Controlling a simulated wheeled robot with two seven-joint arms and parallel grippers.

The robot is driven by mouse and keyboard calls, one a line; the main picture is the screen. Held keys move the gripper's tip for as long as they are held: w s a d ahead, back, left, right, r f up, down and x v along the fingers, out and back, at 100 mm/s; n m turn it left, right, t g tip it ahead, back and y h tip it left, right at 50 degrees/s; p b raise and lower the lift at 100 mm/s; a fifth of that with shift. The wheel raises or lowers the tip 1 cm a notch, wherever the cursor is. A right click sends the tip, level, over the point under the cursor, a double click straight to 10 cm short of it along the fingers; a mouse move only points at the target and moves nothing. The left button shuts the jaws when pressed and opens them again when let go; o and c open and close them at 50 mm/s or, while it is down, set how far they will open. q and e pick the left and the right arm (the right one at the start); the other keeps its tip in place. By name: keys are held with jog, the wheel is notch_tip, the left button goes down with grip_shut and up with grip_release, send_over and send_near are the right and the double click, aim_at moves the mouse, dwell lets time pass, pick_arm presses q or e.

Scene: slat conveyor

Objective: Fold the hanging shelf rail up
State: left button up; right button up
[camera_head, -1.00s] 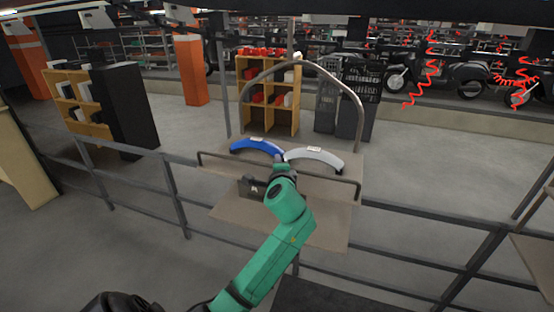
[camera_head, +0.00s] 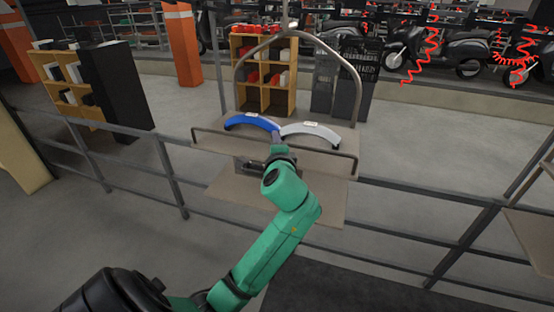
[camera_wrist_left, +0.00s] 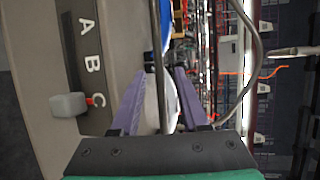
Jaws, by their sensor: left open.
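The hanging shelf (camera_head: 338,136) hangs from a grey arch frame beyond the railing. Its dark rail (camera_head: 330,152) runs along the near side, with its right end bent downward. A blue curved piece (camera_head: 250,121) and a light grey curved piece (camera_head: 312,129) lie on the shelf behind it. My left gripper (camera_head: 276,139) is at the middle of the rail and hides part of it. In the left wrist view the open purple fingers (camera_wrist_left: 158,72) stand on either side of the rail (camera_wrist_left: 158,45). I cannot tell whether they touch it. My right gripper is out of view.
A railing (camera_head: 420,192) crosses in front of me. The grey arch (camera_head: 357,85) rises over the shelf. Shelving and scooters stand farther back.

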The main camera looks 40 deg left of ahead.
pick_arm(q)
jog(key=b+v, duration=0.2)
jog(key=v, duration=0.7)
jog(key=shift+s+d, duration=0.2)
jog(key=shift+r, duration=0.1)
